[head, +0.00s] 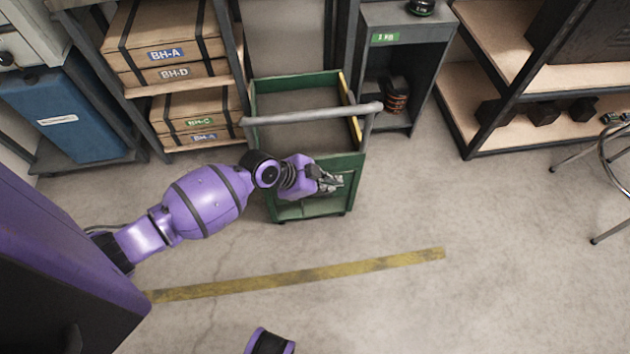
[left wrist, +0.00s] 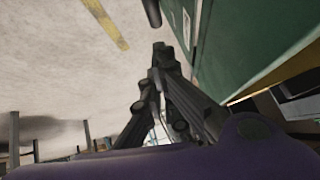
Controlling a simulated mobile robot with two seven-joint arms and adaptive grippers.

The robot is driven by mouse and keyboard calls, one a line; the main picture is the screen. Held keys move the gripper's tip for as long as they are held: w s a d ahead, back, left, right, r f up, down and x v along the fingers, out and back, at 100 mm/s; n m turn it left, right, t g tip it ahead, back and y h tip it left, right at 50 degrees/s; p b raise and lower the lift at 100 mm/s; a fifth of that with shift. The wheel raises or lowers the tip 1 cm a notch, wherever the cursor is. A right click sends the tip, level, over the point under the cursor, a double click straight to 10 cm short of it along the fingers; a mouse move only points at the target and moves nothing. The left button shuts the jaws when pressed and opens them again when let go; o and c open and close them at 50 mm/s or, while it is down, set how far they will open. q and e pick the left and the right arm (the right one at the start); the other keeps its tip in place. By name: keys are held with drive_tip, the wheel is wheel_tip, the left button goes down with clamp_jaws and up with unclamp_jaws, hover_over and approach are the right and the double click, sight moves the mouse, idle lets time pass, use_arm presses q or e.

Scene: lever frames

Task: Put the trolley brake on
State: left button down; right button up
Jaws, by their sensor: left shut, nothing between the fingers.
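The trolley (head: 312,165) is a green cart with a grey push handle (head: 310,115) along its near top side. It stands upright on the floor in front of the shelves. My left gripper (head: 338,182) is shut and empty, in front of the trolley's near end panel. In the left wrist view its closed fingers (left wrist: 160,50) lie beside the green trolley panel (left wrist: 250,40); I cannot tell whether they touch it. I cannot make out the brake lever in either view. My right gripper is out of view.
A shelf with cardboard boxes (head: 165,50) stands left of the trolley, a grey cabinet (head: 405,30) behind right. A blue bin (head: 65,115) is far left, a metal stool (head: 610,150) far right. A yellow floor line (head: 300,277) crosses the clear floor in front.

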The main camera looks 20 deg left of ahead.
sight(316, 195)
use_arm(q)
drive_tip(key=f, duration=0.1)
drive_tip(key=f+b, duration=0.1)
drive_tip(key=f, duration=0.2)
drive_tip(key=shift+w+a+f, duration=0.1)
drive_tip(key=shift+w+a, duration=0.2)
drive_tip(key=shift+w, duration=0.05)
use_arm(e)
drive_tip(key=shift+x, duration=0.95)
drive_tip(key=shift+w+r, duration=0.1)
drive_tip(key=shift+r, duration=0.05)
use_arm(q)
drive_tip(key=shift+w+d+f+y+p, duration=0.1)
drive_tip(key=shift+d+f+y+p, duration=0.1)
drive_tip(key=shift+f+y+p, duration=0.25)
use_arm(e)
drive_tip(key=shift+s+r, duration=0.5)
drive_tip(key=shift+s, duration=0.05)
use_arm(q)
drive_tip(key=shift+r+g, duration=0.1)
drive_tip(key=shift+g, duration=0.2)
